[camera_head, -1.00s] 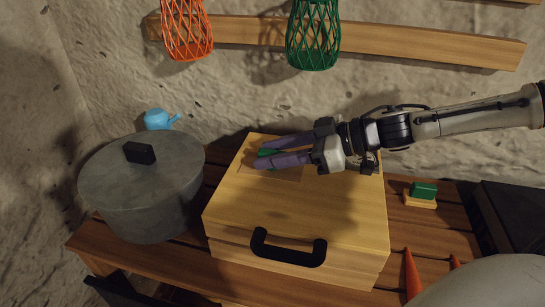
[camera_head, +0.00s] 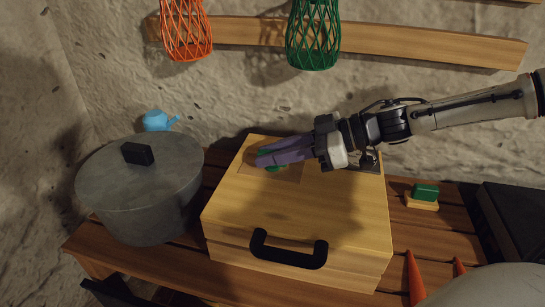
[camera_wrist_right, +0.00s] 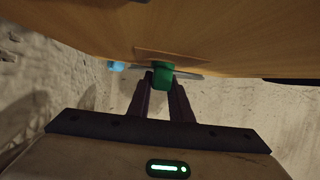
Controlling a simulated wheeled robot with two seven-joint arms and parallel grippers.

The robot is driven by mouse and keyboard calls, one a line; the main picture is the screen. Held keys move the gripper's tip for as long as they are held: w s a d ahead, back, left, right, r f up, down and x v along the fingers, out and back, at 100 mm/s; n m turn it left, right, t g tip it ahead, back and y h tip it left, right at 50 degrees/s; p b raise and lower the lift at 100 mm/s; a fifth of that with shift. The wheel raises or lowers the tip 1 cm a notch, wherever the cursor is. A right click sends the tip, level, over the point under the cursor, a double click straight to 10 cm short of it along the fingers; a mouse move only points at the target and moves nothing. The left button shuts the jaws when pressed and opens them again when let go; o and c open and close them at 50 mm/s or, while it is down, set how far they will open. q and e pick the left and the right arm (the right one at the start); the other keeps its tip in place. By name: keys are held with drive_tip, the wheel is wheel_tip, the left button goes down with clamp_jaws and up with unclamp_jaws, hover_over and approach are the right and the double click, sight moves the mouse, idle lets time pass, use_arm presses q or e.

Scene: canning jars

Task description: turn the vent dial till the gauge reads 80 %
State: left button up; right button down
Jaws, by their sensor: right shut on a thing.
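The green vent dial (camera_head: 275,169) is on the back left part of the top of a wooden box (camera_head: 240,210). In the head view the purple fingers of my right gripper (camera_head: 264,160) cover most of it. The right wrist view shows the dial as a green block (camera_wrist_right: 163,78) between the fingertips of my right gripper (camera_wrist_right: 162,88), which is shut on it. No gauge reading can be made out in either view. My left gripper is not in view.
A grey lidded pot (camera_head: 140,190) stands left of the box, with a small blue watering can (camera_head: 157,121) behind it. A green block (camera_head: 425,191) on a yellow base and orange cones (camera_head: 414,275) are at the right. Orange (camera_head: 185,30) and green (camera_head: 313,35) baskets hang above.

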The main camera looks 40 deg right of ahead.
drive_tip(key=shift+f+n+g+y+b, duration=0.4)
drive_tip(key=shift+n+g+y+b, duration=0.25)
drive_tip(key=shift+n+b, duration=0.2)
drive_tip(key=n+g+y+b, duration=0.1)
drive_tip(key=n+g+b, duration=0.2)
drive_tip(key=b, duration=0.1)
drive_tip(key=shift+g+y, duration=0.25)
drive_tip(key=shift+y, duration=0.1)
drive_tip(key=shift+r+n+g+b, duration=0.1)
drive_tip(key=shift+n+g+b, duration=0.6)
drive_tip(key=shift+b, duration=0.2)
drive_tip(key=shift+r+n+g+y+b, duration=0.15)
drive_tip(key=shift+n+g+y+b, duration=0.25)
drive_tip(key=shift+g, duration=0.2)
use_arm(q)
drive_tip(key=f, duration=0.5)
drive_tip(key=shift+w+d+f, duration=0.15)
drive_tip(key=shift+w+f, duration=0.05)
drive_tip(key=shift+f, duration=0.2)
use_arm(e)
drive_tip(key=shift+n+g, duration=0.3)
drive_tip(key=shift+n, duration=0.05)
drive_tip(key=shift+r, duration=0.1)
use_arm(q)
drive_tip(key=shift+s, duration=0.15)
use_arm(e)
drive_tip(key=c, duration=1.6)
unclamp_jaws()
